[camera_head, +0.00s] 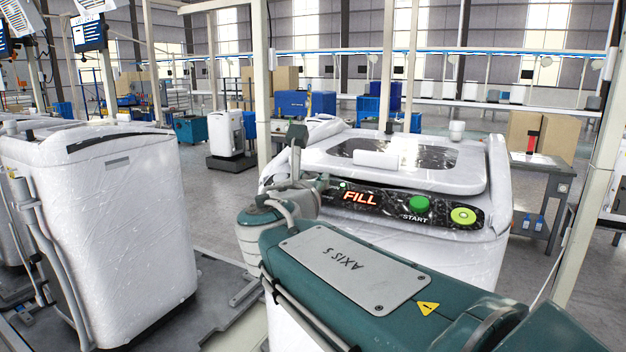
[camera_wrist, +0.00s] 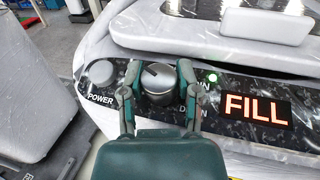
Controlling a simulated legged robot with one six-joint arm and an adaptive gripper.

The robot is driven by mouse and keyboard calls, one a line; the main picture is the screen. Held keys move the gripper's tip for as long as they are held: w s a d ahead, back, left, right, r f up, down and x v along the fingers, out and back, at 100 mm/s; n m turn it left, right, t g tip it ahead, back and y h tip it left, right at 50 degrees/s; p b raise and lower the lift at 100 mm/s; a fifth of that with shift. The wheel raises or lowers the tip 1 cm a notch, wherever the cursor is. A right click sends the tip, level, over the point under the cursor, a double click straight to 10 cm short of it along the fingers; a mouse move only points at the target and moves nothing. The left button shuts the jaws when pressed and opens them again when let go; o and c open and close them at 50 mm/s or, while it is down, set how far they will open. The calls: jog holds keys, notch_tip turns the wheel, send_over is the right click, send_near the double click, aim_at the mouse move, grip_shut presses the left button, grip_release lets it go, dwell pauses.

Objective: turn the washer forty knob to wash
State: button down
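The washer (camera_head: 480,240) is a white top-loading machine wrapped in clear plastic, right of centre in the head view. Its black control panel (camera_head: 400,206) shows a red lit FILL display (camera_head: 360,198), which also shows in the wrist view (camera_wrist: 257,108). The knob (camera_wrist: 158,84) is round and dark grey with a pale pointer line toward the upper left. My gripper (camera_wrist: 156,82) has its two fingers on either side of the knob, apart from each other. I cannot tell whether they touch it. Labels beside the knob are partly hidden by the fingers.
A grey POWER button (camera_wrist: 101,73) sits left of the knob, and a small green light (camera_wrist: 212,77) is to its right. A green START button (camera_head: 419,204) and a yellow-green button (camera_head: 463,215) are farther right. Another wrapped washer (camera_head: 120,220) stands at the left.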

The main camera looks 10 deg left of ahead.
jog(key=shift+a+f+m+h, duration=0.1)
jog(key=shift+a+m+h, duration=0.05)
jog(key=shift+m+h, duration=0.3)
dwell(0.5)
jog(key=m+g+h, duration=0.1)
jog(key=m+h, duration=0.1)
jog(key=h, duration=0.1)
jog(key=m+g+h, duration=0.1)
jog(key=m+h, duration=0.2)
jog(key=shift+m, duration=0.25)
jog(key=m+g+h, duration=0.3)
jog(key=m+h, duration=0.1)
jog(key=shift+m+g+h, duration=1.35)
jog(key=shift+m+g, duration=0.75)
jog(key=shift+c, duration=1.5)
grip_release()
jog(key=shift+a, duration=0.1)
